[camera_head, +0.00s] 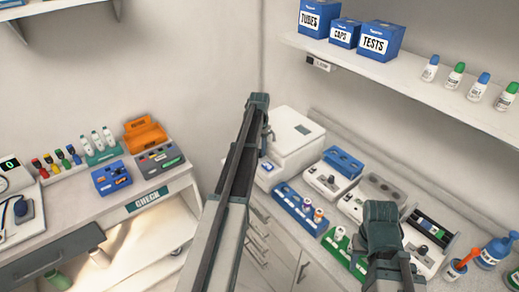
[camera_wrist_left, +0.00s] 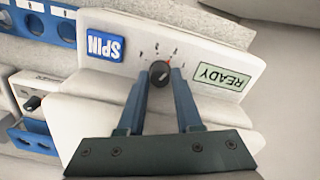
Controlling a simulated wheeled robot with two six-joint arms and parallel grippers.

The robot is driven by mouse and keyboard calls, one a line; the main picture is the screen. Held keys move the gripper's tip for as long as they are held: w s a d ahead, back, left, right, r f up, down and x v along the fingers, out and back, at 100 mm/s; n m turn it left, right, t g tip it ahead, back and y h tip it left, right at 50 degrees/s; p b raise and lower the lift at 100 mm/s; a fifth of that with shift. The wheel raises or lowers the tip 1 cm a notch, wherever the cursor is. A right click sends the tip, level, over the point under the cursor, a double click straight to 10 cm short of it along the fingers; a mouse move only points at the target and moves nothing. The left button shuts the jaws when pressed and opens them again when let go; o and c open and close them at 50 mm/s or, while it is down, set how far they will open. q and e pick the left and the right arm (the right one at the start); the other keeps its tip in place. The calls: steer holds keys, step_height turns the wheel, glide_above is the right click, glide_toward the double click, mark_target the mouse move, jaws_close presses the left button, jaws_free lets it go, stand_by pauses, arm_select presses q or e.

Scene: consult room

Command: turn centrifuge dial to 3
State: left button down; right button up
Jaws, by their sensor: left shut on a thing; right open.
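The centrifuge (camera_head: 297,140) is a white box in the back corner of the counter in the head view. In the left wrist view its sloped front panel (camera_wrist_left: 135,62) shows upside down. A small dark round dial (camera_wrist_left: 159,73) sits mid-panel, with small marks around it too small to read and a red mark at its upper right. My left gripper (camera_wrist_left: 162,76) is shut on the dial, one finger on each side. In the head view my left gripper (camera_head: 266,137) is at the centrifuge front and its arm hides the dial. My right gripper (camera_head: 382,215) is open over the right counter, apart from the centrifuge.
The panel also has a blue SPIN button (camera_wrist_left: 105,44) and a green READY display (camera_wrist_left: 222,77). A blue tube rack (camera_head: 300,208) and other white devices crowd the right counter. A shelf (camera_head: 420,85) hangs above it. An orange bin (camera_head: 145,135) stands on the left counter.

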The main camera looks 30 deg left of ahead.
stand_by(0.3)
arm_select(q)
steer(key=c, duration=0.6)
jaws_free()
